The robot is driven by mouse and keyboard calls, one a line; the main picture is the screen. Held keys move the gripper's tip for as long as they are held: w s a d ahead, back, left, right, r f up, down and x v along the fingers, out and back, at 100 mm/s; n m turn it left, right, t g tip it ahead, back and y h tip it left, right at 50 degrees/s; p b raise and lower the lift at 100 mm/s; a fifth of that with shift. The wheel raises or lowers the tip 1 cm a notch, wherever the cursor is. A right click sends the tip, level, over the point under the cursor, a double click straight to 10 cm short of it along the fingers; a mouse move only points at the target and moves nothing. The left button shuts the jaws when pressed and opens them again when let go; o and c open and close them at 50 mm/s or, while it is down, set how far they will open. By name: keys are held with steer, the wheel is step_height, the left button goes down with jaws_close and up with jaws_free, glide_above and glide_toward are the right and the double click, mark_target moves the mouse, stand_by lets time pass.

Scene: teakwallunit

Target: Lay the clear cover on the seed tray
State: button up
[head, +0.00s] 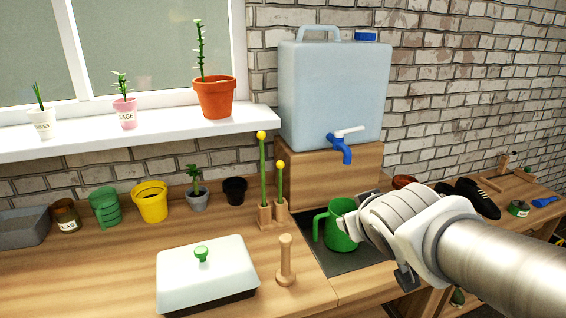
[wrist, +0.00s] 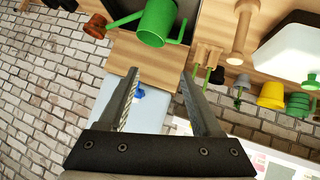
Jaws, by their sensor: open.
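The pale cover (head: 205,272) with a green knob (head: 202,254) lies over the dark seed tray (head: 215,303) on the bench, at the lower middle-left of the head view. A dark strip of the tray shows under its front edge; I cannot tell whether it sits flush all round. The cover also shows at the upper right of the wrist view (wrist: 292,48). My gripper (wrist: 160,73) is open, with nothing between its fingers. It is apart from the cover, to its right, by the green watering can (head: 341,226). In the head view its fingers are partly hidden.
The green can stands on a dark mat (head: 330,262) below the water tank's blue tap (head: 343,148). A wooden peg (head: 286,262) stands just right of the cover. Several pots and two yellow-topped stakes line the back. Bench left of the cover is clear.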

steer(key=s+a+f+m+g, duration=0.1)
steer(key=s+g, duration=0.1)
steer(key=s, duration=0.5)
steer(key=s+a+f+m+g+y, duration=0.1)
steer(key=s+a+g, duration=0.1)
steer(key=s, duration=0.4)
steer(key=shift+s+g, duration=0.35)
steer(key=shift+g, duration=0.05)
step_height(320, 180, up, 8)
steer(key=p, duration=0.8)
